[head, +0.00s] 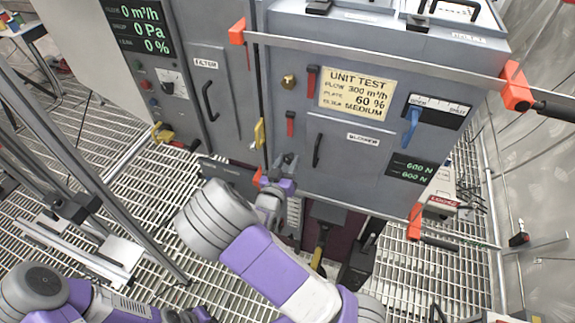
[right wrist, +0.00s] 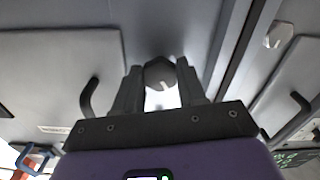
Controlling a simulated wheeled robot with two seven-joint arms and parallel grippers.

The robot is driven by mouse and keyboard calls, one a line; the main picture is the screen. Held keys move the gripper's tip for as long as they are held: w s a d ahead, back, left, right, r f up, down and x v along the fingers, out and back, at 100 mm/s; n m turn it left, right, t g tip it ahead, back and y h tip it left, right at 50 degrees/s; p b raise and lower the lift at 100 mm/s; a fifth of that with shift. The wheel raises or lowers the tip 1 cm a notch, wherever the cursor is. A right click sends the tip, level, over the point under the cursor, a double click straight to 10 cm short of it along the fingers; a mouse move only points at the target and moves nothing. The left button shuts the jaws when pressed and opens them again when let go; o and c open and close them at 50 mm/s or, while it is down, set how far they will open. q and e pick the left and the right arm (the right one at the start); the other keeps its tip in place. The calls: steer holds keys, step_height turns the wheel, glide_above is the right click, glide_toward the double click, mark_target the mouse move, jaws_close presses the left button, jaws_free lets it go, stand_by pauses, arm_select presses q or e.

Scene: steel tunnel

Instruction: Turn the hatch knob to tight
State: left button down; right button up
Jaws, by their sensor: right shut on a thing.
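A dark round knob with a pale pointer mark (right wrist: 161,73) sits on the grey cabinet face beside a door, between my fingertips in the right wrist view. My right gripper (head: 283,163) is shut on this knob; it also shows in the right wrist view (right wrist: 160,88). In the head view the gripper hides the knob, low at the left of the hatch labelled BLOWER (head: 347,165). My left arm shows at the bottom left of the head view, but its fingertips cannot be made out clearly. A red label (head: 441,202) at the right seems to read LOOSE.
An orange-cornered rail (head: 375,54) crosses the cabinet front. A black door handle (head: 317,150) and a blue lever (head: 411,127) stick out to the right of the gripper. A FILTER door (head: 207,95) lies to the left.

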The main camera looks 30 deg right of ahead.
steer(key=m+b, duration=0.2)
steer(key=m, duration=0.3)
steer(key=shift+m+b, duration=0.4)
stand_by(0.4)
steer(key=o, duration=0.8)
steer(key=p+v, duration=0.1)
steer(key=v, duration=0.6)
steer(key=shift+s+a, duration=0.2)
steer(key=shift+a, duration=0.05)
